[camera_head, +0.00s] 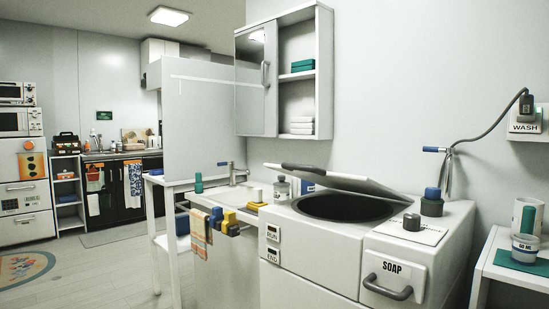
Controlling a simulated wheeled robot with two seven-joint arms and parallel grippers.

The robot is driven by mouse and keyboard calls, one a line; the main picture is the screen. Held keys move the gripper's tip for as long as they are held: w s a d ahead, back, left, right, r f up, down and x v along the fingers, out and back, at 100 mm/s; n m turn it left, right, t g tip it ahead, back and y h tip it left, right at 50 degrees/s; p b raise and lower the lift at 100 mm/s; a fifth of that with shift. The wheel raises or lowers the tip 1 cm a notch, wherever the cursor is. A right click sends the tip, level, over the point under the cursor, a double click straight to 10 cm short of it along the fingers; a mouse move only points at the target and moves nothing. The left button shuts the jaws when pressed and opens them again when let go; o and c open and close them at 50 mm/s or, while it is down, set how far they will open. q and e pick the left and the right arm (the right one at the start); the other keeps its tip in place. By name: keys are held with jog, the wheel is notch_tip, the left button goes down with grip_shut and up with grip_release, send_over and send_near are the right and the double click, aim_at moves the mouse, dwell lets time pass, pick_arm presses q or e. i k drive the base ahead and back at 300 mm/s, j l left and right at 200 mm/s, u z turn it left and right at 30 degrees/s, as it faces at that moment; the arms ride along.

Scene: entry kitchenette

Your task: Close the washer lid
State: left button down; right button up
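The washer (312,240) is a white box standing against the wall at the centre right. Its lid (345,181) is a pale flat panel, partly open and tilted at a low angle above the dark round tub opening (350,207). The lower edge of the lid reaches down near the right side of the opening. The inside of the tub is mostly dark. Neither of my grippers shows in the head view, so I cannot see what they hold.
A soap drawer with a grey handle (387,288) and a dark knob (411,222) are on the washer's right part, with a blue-capped container (432,202) behind. A sink counter (222,208) adjoins on the left. A side table (508,271) stands right. Floor is open at left.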

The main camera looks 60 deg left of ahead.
aim_at(359, 184)
jog(key=k+j, duration=0.1)
jog(key=j, duration=0.3)
jog(key=k+j, duration=0.1)
jog(key=j, duration=0.35)
jog(key=k+j, duration=0.1)
jog(key=j, duration=0.3)
jog(key=k+j, duration=0.15)
jog(key=j, duration=0.3)
